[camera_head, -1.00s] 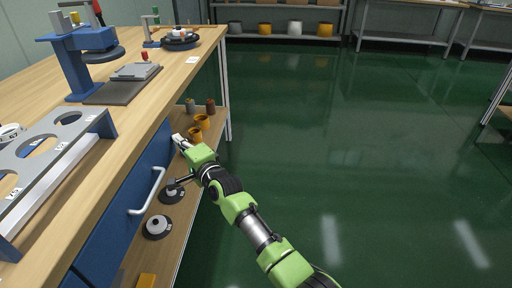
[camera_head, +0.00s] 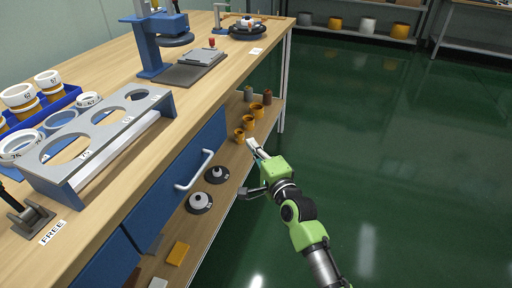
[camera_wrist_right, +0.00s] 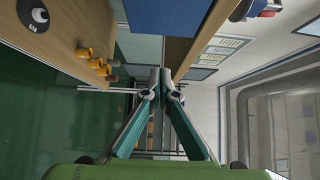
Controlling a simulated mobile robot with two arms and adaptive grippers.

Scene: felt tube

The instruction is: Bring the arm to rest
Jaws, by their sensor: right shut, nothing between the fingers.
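My right gripper (camera_head: 253,147) is shut and empty in the head view. It is in the air beside the workbench's open lower shelf, near several orange cups (camera_head: 249,121). In the right wrist view its two fingers (camera_wrist_right: 161,80) meet at the tips with nothing between them. My green and black right arm reaches in from the lower right over the floor. My left gripper is not in view.
The wooden workbench (camera_head: 225,72) holds a grey ring rack (camera_head: 98,140), a blue press (camera_head: 150,45) and a blue tray. A blue drawer with a white handle (camera_head: 195,171) is below. Dark discs (camera_head: 199,203) lie on the lower shelf. Green floor (camera_head: 380,150) is open on the right.

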